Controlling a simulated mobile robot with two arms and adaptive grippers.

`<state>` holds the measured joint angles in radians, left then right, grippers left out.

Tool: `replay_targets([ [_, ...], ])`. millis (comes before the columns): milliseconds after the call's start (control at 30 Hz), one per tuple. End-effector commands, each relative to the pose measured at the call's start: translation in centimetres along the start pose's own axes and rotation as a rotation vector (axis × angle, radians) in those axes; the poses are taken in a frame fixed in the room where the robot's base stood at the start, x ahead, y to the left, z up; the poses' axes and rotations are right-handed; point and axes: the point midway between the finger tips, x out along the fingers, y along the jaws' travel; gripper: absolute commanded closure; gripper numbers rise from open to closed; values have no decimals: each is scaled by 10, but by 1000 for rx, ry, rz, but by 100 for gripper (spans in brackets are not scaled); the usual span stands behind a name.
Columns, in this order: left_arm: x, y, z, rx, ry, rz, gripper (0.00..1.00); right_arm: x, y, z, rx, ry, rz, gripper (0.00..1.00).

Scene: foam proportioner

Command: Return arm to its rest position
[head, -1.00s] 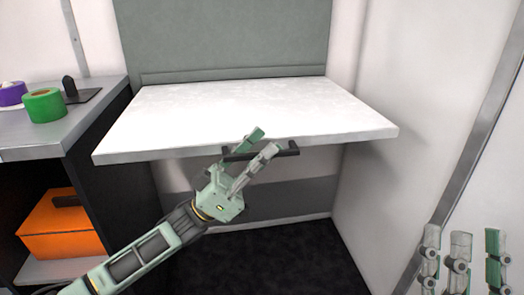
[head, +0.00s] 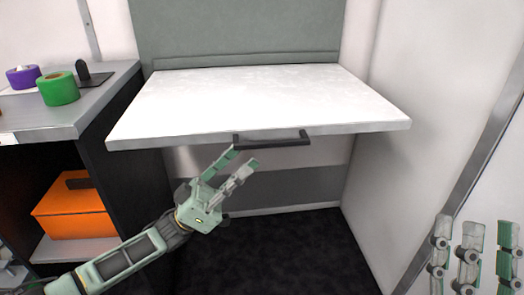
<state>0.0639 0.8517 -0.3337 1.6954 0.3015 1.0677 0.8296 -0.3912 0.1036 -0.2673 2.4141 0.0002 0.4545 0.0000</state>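My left gripper (head: 244,155) is in the middle of the head view, below the front edge of a white fold-down table (head: 250,95). Its fingers are spread apart with nothing between them. The dark handle (head: 272,139) on the table's front edge is just above and to the right of the fingertips. The table stands out level from the wall. My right gripper (head: 471,232) is at the lower right edge, with its fingers pointing up and apart; nothing shows between them, and its lower part is cut off.
A counter (head: 60,112) at the left holds a green tape roll (head: 58,88), a purple tape roll (head: 22,77) and a dark holder (head: 88,78). An orange box (head: 75,210) sits on the shelf below. A white wall (head: 430,110) closes the right side. Dark floor (head: 270,250) under the table is clear.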

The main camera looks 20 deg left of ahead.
Motion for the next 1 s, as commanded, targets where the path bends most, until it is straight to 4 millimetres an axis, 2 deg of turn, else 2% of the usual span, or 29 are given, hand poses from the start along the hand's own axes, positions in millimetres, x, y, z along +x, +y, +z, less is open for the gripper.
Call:
replay_targets([
  [100,-14,0,0,1,-1,1,72,0,0,0,0,0,0,60],
  [200,-19,1,0,1,-1,3,72,0,0,0,0,0,0,60],
  [767,-19,3,2,-1,0,5,72,0,0,0,0,0,0,60],
  [867,-14,16,12,7,15,-6,72,0,0,0,0,0,0,60],
  [967,1,47,30,40,47,-40,72,0,0,0,0,0,0,60],
  [1000,10,63,35,63,65,-61,72,0,0,0,0,0,0,60],
])
